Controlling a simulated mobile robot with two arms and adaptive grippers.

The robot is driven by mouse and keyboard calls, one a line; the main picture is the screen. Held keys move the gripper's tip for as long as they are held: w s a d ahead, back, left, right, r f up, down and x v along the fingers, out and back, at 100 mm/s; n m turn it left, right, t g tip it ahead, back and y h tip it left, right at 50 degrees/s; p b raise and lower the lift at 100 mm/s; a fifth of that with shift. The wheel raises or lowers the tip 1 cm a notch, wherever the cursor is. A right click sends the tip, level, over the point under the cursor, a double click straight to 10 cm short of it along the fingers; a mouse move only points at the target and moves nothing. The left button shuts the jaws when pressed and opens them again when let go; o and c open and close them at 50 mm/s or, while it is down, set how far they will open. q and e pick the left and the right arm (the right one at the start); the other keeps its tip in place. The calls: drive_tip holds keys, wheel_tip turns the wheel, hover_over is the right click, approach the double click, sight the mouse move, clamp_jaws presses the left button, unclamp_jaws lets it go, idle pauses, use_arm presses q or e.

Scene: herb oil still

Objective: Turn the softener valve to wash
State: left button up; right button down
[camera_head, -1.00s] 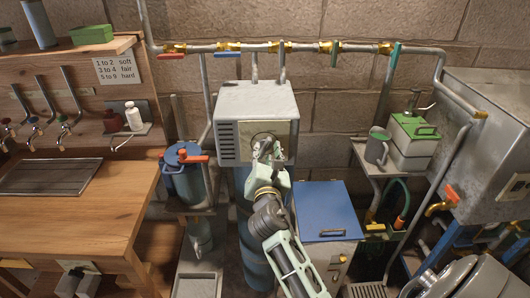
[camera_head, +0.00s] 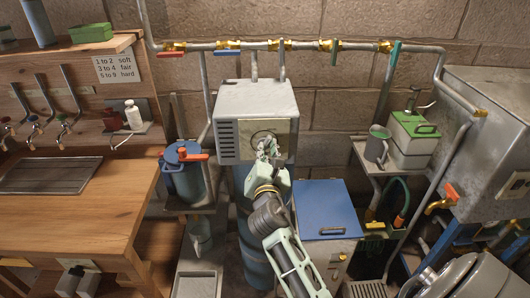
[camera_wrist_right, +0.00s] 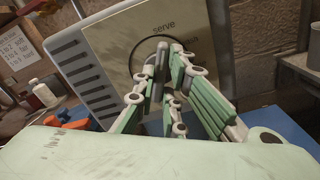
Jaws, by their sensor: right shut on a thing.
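The softener (camera_head: 257,101) is a pale grey box on a blue cylinder, against the brick wall. Its front carries a beige plate with a round dial (camera_head: 282,132); the plate also shows in the right wrist view (camera_wrist_right: 203,50), with the word "serve" at the top of the dial circle. My right gripper (camera_head: 267,147) is at the dial, its fingers shut on the valve knob. My left gripper is not in view.
A blue-lidded bin (camera_head: 325,208) stands close right of the softener. A blue canister with an orange handle (camera_head: 184,170) stands to its left. A pipe with several coloured valves (camera_head: 228,46) runs above. A wooden counter (camera_head: 85,215) fills the left side.

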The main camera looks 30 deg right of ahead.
drive_tip(key=shift+m+b, duration=0.65)
drive_tip(key=shift+m, duration=3.15)
drive_tip(key=c, duration=1.8)
unclamp_jaws()
drive_tip(key=shift+v, duration=3.8)
